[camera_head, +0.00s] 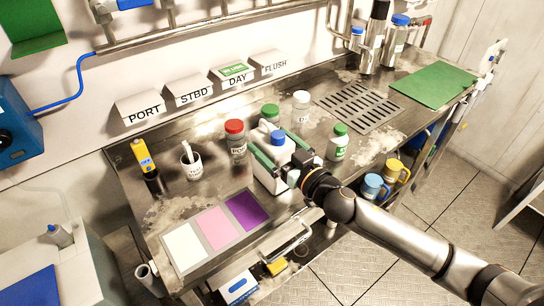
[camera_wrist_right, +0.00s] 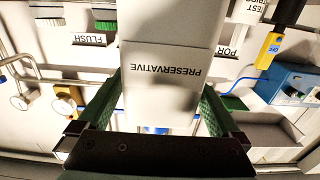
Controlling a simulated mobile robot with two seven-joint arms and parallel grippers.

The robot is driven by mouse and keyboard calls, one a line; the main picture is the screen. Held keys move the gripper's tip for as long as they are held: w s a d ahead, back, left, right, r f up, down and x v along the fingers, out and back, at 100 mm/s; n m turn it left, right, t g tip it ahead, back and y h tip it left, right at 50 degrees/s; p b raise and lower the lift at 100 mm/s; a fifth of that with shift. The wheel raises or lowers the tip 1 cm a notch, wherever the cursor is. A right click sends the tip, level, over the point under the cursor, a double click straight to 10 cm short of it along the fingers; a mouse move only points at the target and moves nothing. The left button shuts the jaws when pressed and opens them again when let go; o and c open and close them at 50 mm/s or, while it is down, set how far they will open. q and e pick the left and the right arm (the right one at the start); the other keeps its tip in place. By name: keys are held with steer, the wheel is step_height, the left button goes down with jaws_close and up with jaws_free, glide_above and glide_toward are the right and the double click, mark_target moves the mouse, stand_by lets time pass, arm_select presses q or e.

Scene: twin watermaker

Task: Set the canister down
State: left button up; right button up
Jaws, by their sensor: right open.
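The white canister (camera_head: 265,177) with a blue cap stands upright at the front middle of the steel bench (camera_head: 310,172), as far as I can tell. In the right wrist view the canister (camera_wrist_right: 165,75) shows the word PRESERVATIVE, upside down. My right gripper (camera_head: 279,157) is at the canister, with one green-padded finger on each side. In the wrist view my right gripper (camera_wrist_right: 157,100) is open around the canister, with a narrow gap visible beside it. My left gripper is not in view.
A red-capped jar (camera_head: 235,147), green-capped bottles (camera_head: 338,148) and a white-capped bottle (camera_head: 300,107) stand close by. A colour card (camera_head: 216,229) lies at the front left. A drain grate (camera_head: 359,107) and green mat (camera_head: 433,85) lie to the right.

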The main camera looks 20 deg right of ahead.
steer(key=shift+w, duration=0.15)
jaws_close()
stand_by(0.8)
steer(key=shift+r, duration=0.2)
